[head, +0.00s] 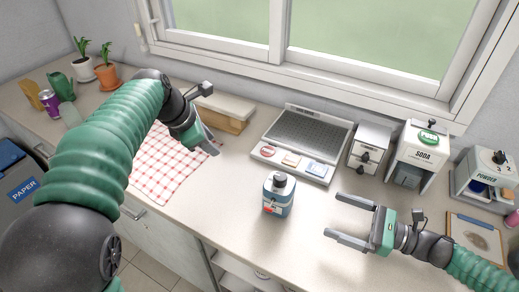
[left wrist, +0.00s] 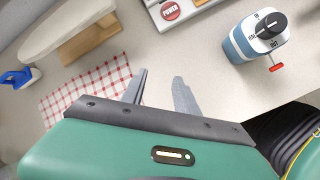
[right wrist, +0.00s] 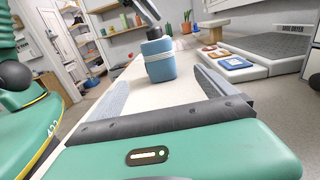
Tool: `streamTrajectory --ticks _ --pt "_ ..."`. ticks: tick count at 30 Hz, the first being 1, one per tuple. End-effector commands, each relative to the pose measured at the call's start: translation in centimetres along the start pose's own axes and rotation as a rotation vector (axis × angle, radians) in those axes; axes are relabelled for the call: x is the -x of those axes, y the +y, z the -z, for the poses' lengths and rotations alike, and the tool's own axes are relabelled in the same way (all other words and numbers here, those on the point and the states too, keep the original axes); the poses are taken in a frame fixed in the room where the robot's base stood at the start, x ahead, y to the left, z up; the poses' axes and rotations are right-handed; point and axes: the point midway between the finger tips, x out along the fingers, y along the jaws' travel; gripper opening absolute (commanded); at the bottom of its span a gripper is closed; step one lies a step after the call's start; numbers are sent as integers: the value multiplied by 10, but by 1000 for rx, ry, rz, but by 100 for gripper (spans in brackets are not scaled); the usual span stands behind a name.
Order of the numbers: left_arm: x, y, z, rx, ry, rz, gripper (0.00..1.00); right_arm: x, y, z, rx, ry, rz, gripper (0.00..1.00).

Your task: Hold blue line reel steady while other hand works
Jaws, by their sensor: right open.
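The blue line reel (head: 279,196), a blue and white box with a dark knob on top, stands upright on the counter. In the left wrist view the reel (left wrist: 258,42) shows a small red handle. My left gripper (head: 213,146) is left of and behind the reel, above the counter by the checked cloth, open and empty. Its two fingers (left wrist: 160,85) are apart in its wrist view. My right gripper (head: 335,216) is open and empty to the right of the reel, its fingers pointing at it. In the right wrist view the reel (right wrist: 159,64) is beyond the fingertips, untouched.
A grey ribbed board (head: 308,133) with buttons lies behind the reel. A small white drawer box (head: 369,147), soda dispenser (head: 422,155) and powder dispenser (head: 484,178) stand at the right. A checked cloth (head: 165,168) lies left. The counter around the reel is clear.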

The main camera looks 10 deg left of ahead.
Motion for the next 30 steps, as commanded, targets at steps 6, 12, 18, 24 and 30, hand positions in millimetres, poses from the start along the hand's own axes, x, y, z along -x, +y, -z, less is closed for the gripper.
streamTrajectory --ticks 6,12,18,24,30 --pt "32 -86 -98 44 23 192 36 0 0 0 0 0 0 95" --pt "51 -123 -123 77 66 260 36 -2 0 0 0 1 0 95" --pt "52 -124 -124 83 70 264 36 -28 1 0 -1 -1 -4 95" --pt "52 -125 -124 82 69 263 36 -75 1 0 -1 -3 -6 95" --pt "52 -125 -125 82 69 263 36 -122 1 0 -2 -3 -5 95"
